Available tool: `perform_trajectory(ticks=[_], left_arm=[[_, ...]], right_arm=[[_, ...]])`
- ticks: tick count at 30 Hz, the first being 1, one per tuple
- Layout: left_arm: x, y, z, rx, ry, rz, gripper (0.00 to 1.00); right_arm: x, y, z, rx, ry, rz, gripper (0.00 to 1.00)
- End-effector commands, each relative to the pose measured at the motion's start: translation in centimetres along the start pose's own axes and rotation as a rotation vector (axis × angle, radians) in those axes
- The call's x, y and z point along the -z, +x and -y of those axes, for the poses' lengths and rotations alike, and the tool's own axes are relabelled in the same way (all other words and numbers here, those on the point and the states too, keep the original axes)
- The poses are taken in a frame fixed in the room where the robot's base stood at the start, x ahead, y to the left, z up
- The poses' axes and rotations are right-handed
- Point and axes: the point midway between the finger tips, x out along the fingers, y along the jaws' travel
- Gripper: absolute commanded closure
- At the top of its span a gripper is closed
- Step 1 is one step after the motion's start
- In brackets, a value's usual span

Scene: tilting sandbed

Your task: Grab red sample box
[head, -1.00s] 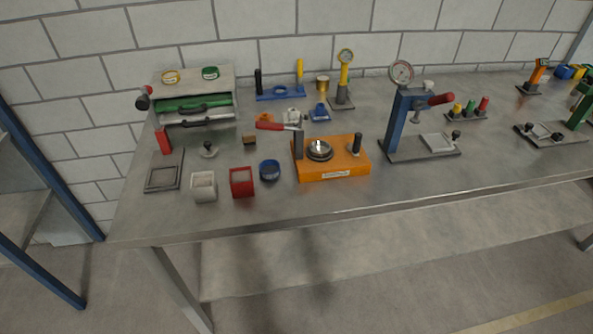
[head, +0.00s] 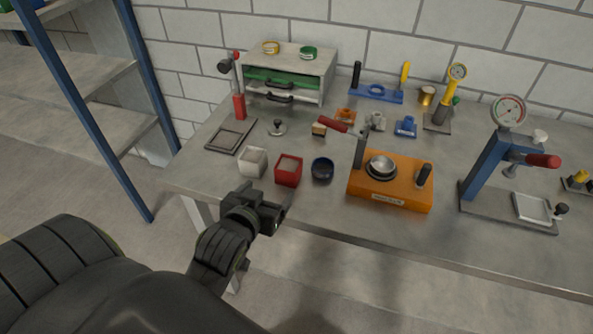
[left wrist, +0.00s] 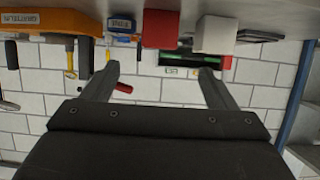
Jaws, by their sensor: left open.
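The red sample box (head: 288,170) is a small square box with an open top, near the front edge of the bench, between a white box (head: 252,161) and a dark blue round cup (head: 322,169). My left gripper (head: 279,203) is just in front of the bench edge, short of the red box and apart from it. In the left wrist view the picture is upside down; the red box (left wrist: 161,29) lies beyond the two spread, empty fingers (left wrist: 160,72), roughly centred between them. The right gripper is not in view.
An orange fixture (head: 391,184) with a red-handled lever stands to the right. A drawer cabinet (head: 289,73) and a dark square frame (head: 231,135) are behind and left. A blue press (head: 485,165) is farther right. A blue-post shelf (head: 133,110) stands left of the bench.

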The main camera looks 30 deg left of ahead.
Motion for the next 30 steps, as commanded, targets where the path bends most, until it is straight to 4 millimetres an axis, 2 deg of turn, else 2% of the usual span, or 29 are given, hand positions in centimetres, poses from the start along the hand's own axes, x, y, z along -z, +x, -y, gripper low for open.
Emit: perform_trajectory(ticks=[5, 12, 16, 23, 30], left_arm=[[0.2, 3.4, 0.0, 0.000, 0.003, 0.000, 0.20], [0.2, 7.4, 0.0, 0.000, 0.002, 0.000, 0.20], [0.1, 8.8, 0.0, 0.000, 0.000, 0.001, 0.20], [0.2, 9.9, 0.0, 0.000, 0.001, 0.000, 0.20], [0.7, 12.7, 0.0, 0.000, 0.002, 0.000, 0.20]], right_arm=[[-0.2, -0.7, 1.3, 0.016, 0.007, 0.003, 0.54], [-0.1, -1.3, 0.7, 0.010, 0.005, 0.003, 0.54], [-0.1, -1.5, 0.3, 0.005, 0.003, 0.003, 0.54], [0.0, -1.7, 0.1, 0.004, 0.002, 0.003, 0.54], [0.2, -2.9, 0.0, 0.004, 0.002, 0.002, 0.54]])
